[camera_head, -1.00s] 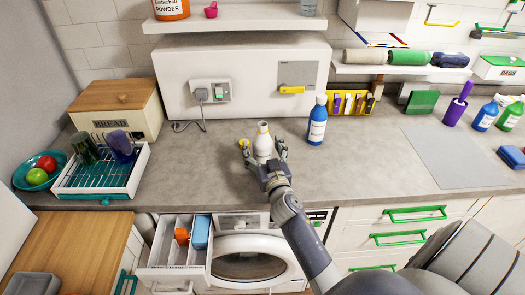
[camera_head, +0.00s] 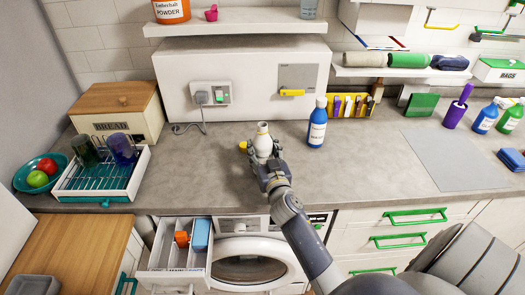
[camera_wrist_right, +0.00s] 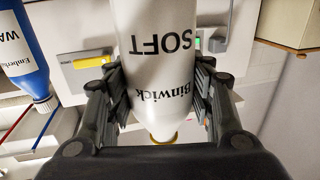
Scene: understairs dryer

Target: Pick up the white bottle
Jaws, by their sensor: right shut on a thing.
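The white bottle (camera_head: 263,141) stands upright on the grey counter, its lower part hidden behind my right gripper (camera_head: 264,163) in the head view. In the right wrist view the bottle (camera_wrist_right: 162,60) appears upside down, with "Binwick SOFT" on its side and part of a yellow cap or spot at its lower end. My right gripper (camera_wrist_right: 158,95) is shut on it, one finger on each side. I cannot tell whether its base touches the counter. My left gripper is not in view.
A blue bottle (camera_head: 317,124) stands close by on the right. A yellow object (camera_head: 243,146) lies just left of the white bottle. A dish rack (camera_head: 100,170) and bread box (camera_head: 120,108) are further left. An open drawer (camera_head: 172,250) juts out below the counter.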

